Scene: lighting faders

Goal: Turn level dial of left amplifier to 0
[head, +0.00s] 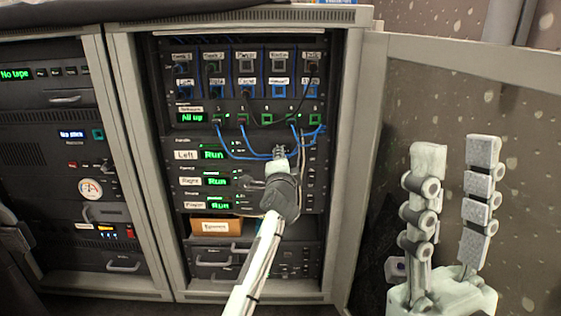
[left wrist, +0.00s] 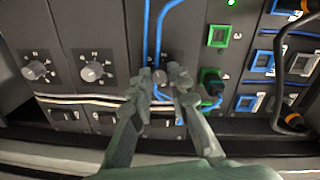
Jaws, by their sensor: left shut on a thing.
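The left amplifier (head: 186,155) is a black rack unit labelled "Left" with a green "Run" display, in the middle rack. My left gripper (head: 279,153) reaches its right part and covers the dial in the head view. In the left wrist view, my left gripper (left wrist: 161,82) has one finger on each side of the level dial (left wrist: 160,76), a small round grey knob, and is shut on it. The dial's setting cannot be read. My right gripper (head: 455,150) is open and empty at the right, away from the rack.
The right amplifier (head: 190,181) sits below. An open cabinet door (head: 440,95) stands at the right, behind my right gripper.

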